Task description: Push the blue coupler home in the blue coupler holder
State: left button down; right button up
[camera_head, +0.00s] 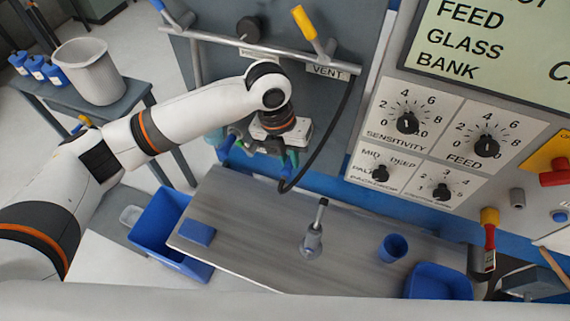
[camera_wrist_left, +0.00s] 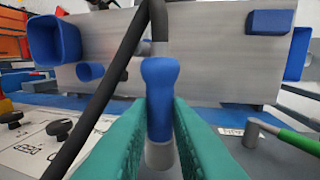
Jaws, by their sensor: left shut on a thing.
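My left gripper (camera_head: 276,158) reaches in front of the grey panel, below the pipe rail. In the left wrist view its two teal fingers (camera_wrist_left: 160,135) are shut on the blue coupler (camera_wrist_left: 160,90), one on each side. The coupler stands in line with the fingers, and a pale grey cylindrical end (camera_wrist_left: 160,156) shows below it between them. In the head view the coupler (camera_head: 290,161) shows only in part beside the fingers. I cannot pick out the blue coupler holder for sure, nor tell how deep the coupler sits. My right gripper is not in view.
A black hose (camera_head: 338,130) loops close to the gripper, and it crosses the left wrist view (camera_wrist_left: 100,95). The pipe rail (camera_head: 250,48) has a yellow handle (camera_head: 305,22). Below stands a grey bench (camera_head: 260,235) with a blue cup (camera_head: 392,248). Knobs (camera_head: 407,122) lie right.

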pick_arm(q)
jog(key=shift+w+d, duration=0.25)
jog(key=shift+w, duration=0.2)
jog(key=shift+w+d, duration=0.2)
jog(key=shift+w, duration=0.25)
jog(key=shift+w, duration=0.1)
jog(key=shift+r+p, duration=0.1)
jog(key=shift+p, duration=0.35)
dwell(1.1)
jog(key=shift+w+d+b, duration=0.25)
jog(key=shift+w, duration=0.5)
jog(key=shift+w+d+b, duration=0.2)
jog(key=shift+w, duration=0.5)
dwell(0.3)
jog(key=c, duration=1.3)
grip_release()
jog(key=shift+w, duration=0.1)
jog(key=r+b, duration=0.1)
jog(key=r, duration=0.2)
jog(key=a+r+b, duration=0.1)
jog(key=r+b, duration=0.1)
jog(key=r, duration=0.2)
jog(key=shift+w+a+r, duration=0.15)
jog(key=shift+w+a, duration=0.05)
